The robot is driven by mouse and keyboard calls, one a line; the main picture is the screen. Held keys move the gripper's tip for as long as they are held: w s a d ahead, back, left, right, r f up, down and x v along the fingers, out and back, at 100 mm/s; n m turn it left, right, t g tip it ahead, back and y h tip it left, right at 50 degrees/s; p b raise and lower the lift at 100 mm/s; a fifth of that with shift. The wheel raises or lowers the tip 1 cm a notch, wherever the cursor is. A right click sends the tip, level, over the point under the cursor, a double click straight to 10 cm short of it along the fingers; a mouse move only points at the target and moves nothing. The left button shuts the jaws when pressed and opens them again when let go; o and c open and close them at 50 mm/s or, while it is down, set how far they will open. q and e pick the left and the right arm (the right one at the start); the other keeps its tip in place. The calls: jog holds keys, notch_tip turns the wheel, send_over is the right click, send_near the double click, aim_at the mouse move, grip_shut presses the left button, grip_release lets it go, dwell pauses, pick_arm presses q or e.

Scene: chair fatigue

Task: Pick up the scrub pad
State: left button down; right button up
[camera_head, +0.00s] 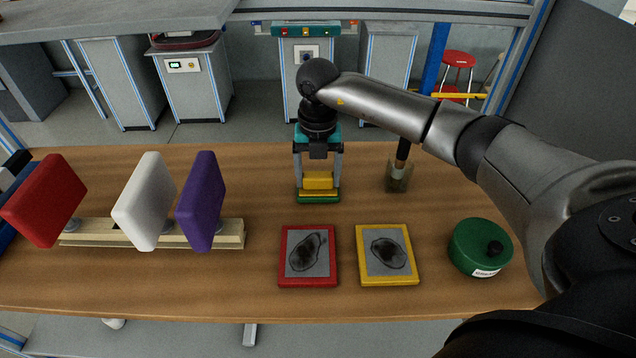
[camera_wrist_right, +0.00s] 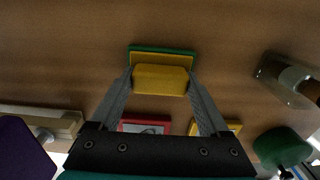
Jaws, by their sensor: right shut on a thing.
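The scrub pad (camera_head: 319,195) has a yellow upper part and a green bottom layer. It is upright near the middle of the wooden table, behind the red-framed tile. My right gripper (camera_head: 319,180) comes down over it from above and is shut on its yellow block. In the right wrist view the scrub pad (camera_wrist_right: 161,80) sits between the two fingertips. I cannot tell whether its green underside touches the table. My left gripper is not in view.
A red-framed tile (camera_head: 307,256) and a yellow-framed tile (camera_head: 387,254), both with dark smudges, lie in front. A green round container (camera_head: 480,248) is at right. A brush in a clear holder (camera_head: 398,176) stands behind. Red, white and purple panels (camera_head: 201,201) stand at left.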

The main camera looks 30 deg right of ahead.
aim_at(318, 174)
jog(key=shift+r, duration=0.15)
notch_tip(318, 174, up, 20)
jog(key=p, duration=0.2)
dwell(0.3)
